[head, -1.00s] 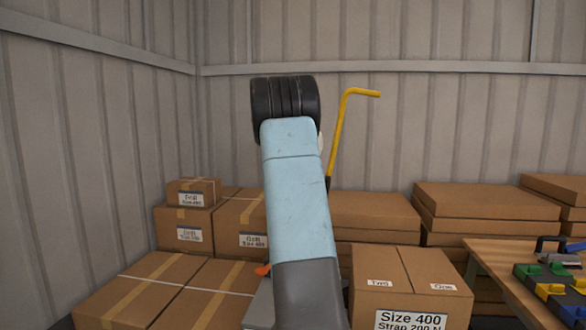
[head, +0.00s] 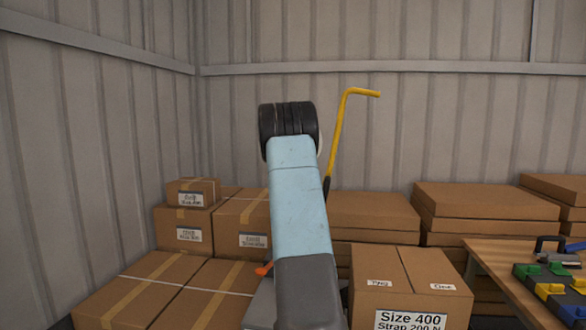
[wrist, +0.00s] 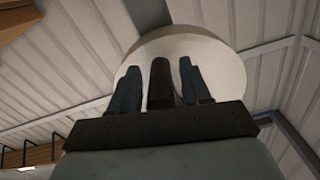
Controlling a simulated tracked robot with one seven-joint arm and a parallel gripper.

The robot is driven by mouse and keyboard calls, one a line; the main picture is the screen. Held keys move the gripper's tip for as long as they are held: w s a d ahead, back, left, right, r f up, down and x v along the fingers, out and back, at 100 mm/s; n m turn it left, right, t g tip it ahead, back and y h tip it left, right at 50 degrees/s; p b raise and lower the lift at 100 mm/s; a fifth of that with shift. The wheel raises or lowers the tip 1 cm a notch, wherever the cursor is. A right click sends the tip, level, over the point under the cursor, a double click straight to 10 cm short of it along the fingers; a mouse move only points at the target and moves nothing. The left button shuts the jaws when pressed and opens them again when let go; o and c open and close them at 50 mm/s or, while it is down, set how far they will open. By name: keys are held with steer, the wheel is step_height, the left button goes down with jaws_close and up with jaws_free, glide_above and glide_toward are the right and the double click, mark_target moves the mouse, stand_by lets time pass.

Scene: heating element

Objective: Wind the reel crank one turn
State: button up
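In the wrist view a pale round disc (wrist: 222,62), which looks like the reel's face, fills the space beyond my gripper (wrist: 160,75). A dark cylindrical handle (wrist: 160,84), likely the crank grip, stands between the two blue-grey fingers. A narrow gap shows on each side of it, so the fingers are around it but do not visibly press on it. In the head view my own arm hides the gripper and the crank. Only a thin pale edge shows beside my arm's black joint, and I cannot tell if it is the disc.
A yellow bent rod (head: 338,135) rises just right of my arm. Cardboard boxes (head: 410,285) stand along the corrugated wall and in front.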

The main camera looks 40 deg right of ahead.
jaws_close()
stand_by(0.3)
steer(key=shift+a+f, duration=0.1)
steer(key=shift+a, duration=0.1)
steer(key=s+d+r+n, duration=0.3)
steer(key=s+d+n, duration=0.1)
steer(key=n, duration=0.5)
steer(key=shift+s+d+r+n, duration=0.25)
steer(key=shift+s+r+n, duration=0.05)
steer(key=shift+s, duration=0.2)
stand_by(0.5)
